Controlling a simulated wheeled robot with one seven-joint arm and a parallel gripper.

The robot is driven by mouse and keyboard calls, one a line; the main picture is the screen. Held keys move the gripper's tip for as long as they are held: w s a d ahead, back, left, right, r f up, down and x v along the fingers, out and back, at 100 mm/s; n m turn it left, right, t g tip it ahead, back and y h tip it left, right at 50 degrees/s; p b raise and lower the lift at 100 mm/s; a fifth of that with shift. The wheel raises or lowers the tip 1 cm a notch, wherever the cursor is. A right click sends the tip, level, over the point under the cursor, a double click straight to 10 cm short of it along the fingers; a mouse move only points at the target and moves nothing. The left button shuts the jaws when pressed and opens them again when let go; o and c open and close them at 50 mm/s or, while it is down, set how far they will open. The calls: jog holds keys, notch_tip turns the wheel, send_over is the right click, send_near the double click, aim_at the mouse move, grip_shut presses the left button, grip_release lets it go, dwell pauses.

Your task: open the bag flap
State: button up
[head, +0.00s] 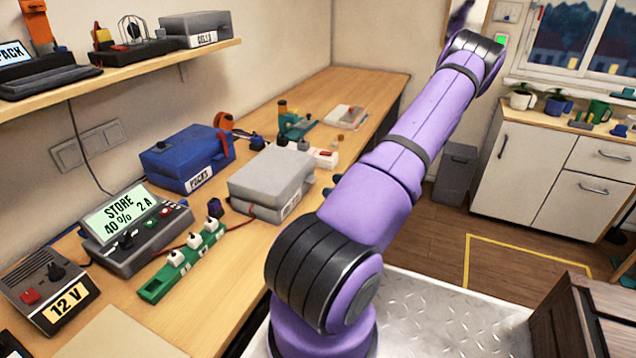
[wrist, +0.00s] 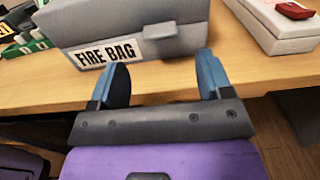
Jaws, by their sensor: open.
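The grey fire bag (head: 265,178) sits on the workbench in the head view, partly covered by my arm. In the wrist view the bag (wrist: 110,20) fills the top middle, with a "FIRE BAG" label (wrist: 107,54) on its front. A grey tab (wrist: 172,31) sticks out from the front, right of the label. The flap looks closed. My gripper (wrist: 163,65) is open and empty, with its two blue fingers apart, in front of the bag and below the tab. It does not visibly touch the bag. I cannot make out the gripper in the head view.
A blue "PACKS" case (head: 187,158), a charger (head: 135,228) and a green strip (head: 181,262) stand left of the bag. In the wrist view a pale box (wrist: 278,22) with a red item stands to the right. The workbench's front edge (wrist: 50,106) lies below the bag.

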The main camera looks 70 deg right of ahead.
jog(key=shift+w, duration=2.8)
